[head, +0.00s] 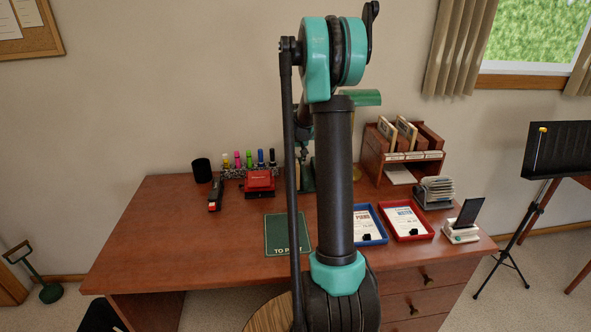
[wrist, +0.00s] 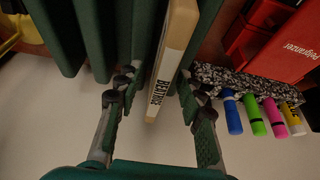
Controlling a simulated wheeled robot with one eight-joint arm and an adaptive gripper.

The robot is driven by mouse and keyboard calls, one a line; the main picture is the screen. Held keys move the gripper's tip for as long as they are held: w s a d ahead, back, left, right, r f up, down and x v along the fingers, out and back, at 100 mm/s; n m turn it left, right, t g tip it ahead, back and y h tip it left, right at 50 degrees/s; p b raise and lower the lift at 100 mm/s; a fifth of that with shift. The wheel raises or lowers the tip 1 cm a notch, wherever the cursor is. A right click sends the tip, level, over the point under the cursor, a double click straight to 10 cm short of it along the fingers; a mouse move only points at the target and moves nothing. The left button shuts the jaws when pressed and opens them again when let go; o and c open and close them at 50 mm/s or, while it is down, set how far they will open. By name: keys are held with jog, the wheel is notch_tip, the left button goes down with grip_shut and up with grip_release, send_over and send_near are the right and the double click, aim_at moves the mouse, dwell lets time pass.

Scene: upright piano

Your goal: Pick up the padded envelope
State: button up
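A flat tan packet (wrist: 169,65) with a pale edge and a dark printed name stands on edge beside green upright dividers (wrist: 97,35) in the wrist view. It looks like the padded envelope, but I cannot be sure. My gripper (wrist: 160,82) is open, with one finger on each side of the packet's lower part. The right finger is close to it; I cannot tell if either touches. In the head view my own arm hides the gripper and most of the green rack (head: 306,178).
Markers (wrist: 257,114) in a speckled holder and a red box (wrist: 285,45) are close on the right in the wrist view. The desk (head: 150,220) also holds a wooden sorter (head: 372,150), blue tray (head: 382,236), red tray (head: 428,233) and green mat (head: 280,230). Its left front is clear.

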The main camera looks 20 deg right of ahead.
grip_shut()
dwell(0.5)
